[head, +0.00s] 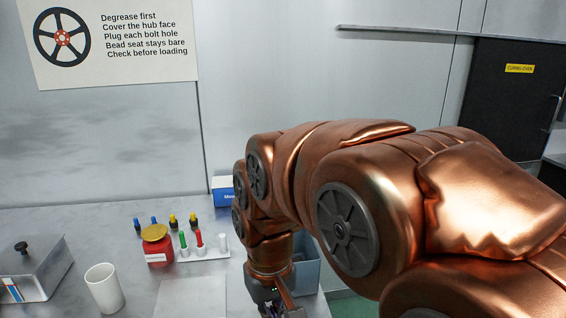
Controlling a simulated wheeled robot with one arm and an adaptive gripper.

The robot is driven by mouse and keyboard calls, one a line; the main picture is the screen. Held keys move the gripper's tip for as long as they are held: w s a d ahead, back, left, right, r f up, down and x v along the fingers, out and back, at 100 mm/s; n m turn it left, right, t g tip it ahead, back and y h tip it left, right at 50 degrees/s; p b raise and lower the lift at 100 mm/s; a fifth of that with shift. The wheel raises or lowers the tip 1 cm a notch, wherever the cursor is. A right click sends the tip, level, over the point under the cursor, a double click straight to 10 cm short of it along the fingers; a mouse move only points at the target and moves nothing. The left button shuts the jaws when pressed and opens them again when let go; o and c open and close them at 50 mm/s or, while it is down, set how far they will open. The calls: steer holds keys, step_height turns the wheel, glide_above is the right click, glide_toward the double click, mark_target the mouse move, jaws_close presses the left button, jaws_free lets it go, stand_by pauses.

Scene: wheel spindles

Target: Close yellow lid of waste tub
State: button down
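My gripper (278,304) points down at the bottom edge of the head view, over the right part of the bench. Its fingertips are cut off by the frame, so I cannot tell whether it is open or shut. A blue-grey open-looking tub (308,277) stands just behind and right of the gripper, mostly hidden by my arm. I cannot tell whether it is the waste tub, and no yellow lid shows on it. A red jar (159,252) with a mustard-yellow lid (154,233) and a white label stands upright on the bench, left of my gripper and apart from it.
A white rack (206,253) with red, green and white pieces stands right of the jar. Small dropper bottles (173,221) stand behind. A white cup (104,288) and a metal box (35,270) are at left. A blue box (222,189) is at the back.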

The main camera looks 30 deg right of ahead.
steer(key=w+d+r+m+t+h, duration=0.1)
steer(key=w+d+r+t, duration=0.1)
steer(key=w+d+r, duration=0.7)
steer(key=w+d+r+m+t+h, duration=0.15)
steer(key=w+d+r, duration=0.4)
steer(key=w, duration=0.85)
steer(key=w+d+r+m+t, duration=0.15)
steer(key=w+d+r, duration=0.35)
steer(key=w+d, duration=0.55)
step_height(320, 180, down, 10)
steer(key=w+p, duration=0.2)
steer(key=p, duration=0.2)
steer(key=shift+r+n+t, duration=0.2)
steer(key=shift+n+t, duration=0.1)
steer(key=shift+t, duration=0.1)
